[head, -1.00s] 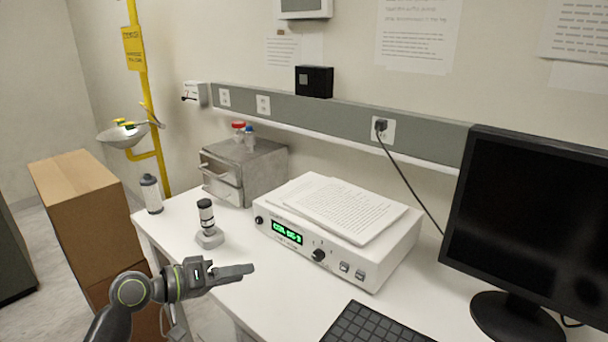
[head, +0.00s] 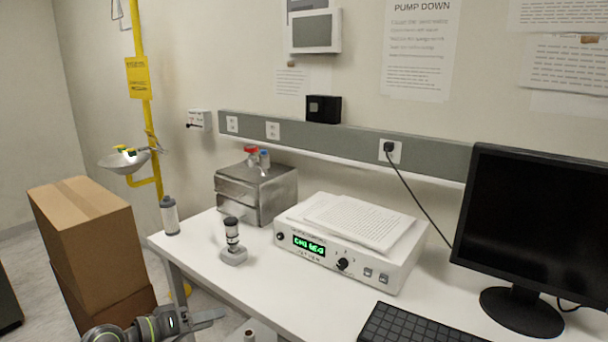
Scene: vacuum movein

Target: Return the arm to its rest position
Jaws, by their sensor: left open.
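My left gripper (head: 208,319) shows low in the head view, in front of the white bench's (head: 262,289) front edge. It is open and nothing shows between its fingers. The arm comes in from the bottom left, and much of it lies below the frame. My right gripper does not show.
On the bench stand a small black-and-white device (head: 232,240), a bottle (head: 169,216), a metal box (head: 256,193), a white instrument (head: 345,255) with papers on top, a keyboard (head: 412,326) and a monitor (head: 535,225). Cardboard boxes (head: 95,236) stand at the left.

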